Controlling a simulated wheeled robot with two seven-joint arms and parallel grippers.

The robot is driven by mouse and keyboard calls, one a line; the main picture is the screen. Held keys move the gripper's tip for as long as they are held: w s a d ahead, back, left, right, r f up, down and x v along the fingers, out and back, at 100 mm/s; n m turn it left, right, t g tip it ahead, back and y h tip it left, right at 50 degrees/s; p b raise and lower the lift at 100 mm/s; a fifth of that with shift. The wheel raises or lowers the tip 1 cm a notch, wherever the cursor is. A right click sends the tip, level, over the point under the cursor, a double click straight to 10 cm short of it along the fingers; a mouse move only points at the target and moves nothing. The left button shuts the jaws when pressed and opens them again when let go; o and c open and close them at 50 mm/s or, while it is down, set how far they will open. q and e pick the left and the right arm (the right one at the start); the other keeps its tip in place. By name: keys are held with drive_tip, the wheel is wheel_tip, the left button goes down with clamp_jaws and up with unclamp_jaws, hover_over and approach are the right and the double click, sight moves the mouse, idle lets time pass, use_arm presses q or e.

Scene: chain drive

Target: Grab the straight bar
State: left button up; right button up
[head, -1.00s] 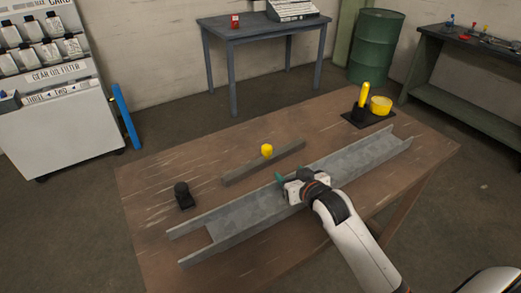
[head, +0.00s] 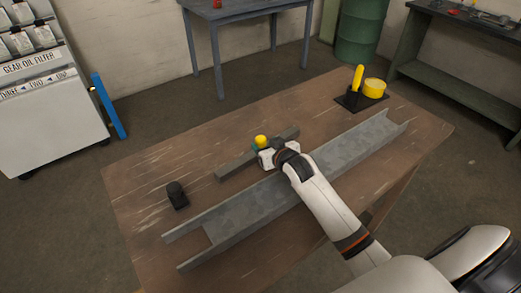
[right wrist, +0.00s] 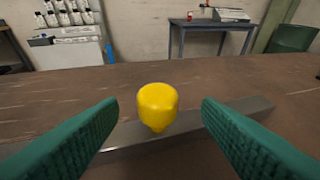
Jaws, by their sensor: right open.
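The straight bar (head: 231,166) is a grey bar lying on the wooden table, with a yellow knob (head: 261,140) standing up from its middle. My right gripper (head: 260,148) is at the bar's middle, close to the knob, and partly hides the bar in the head view. In the right wrist view, the yellow knob (right wrist: 158,105) shows between the two green fingers, with space on both sides. The bar (right wrist: 190,122) runs across behind the fingers. The right gripper is open and holds nothing. My left gripper is not in view.
A long grey channel (head: 250,210) lies on the table, under my right arm. A black knobbed piece (head: 176,195) stands at the table's left. A black holder with a yellow handle (head: 357,78) and a yellow round piece (head: 375,88) are at the far right corner.

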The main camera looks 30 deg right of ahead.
sight(263, 141)
drive_tip(key=shift+p+x, duration=0.4)
drive_tip(key=shift+x, duration=1.9)
drive_tip(key=shift+a+r, duration=0.15)
drive_tip(key=shift+c, duration=0.3)
clamp_jaws()
drive_tip(key=shift+w+r, duration=0.1)
drive_tip(key=shift+r, duration=0.05)
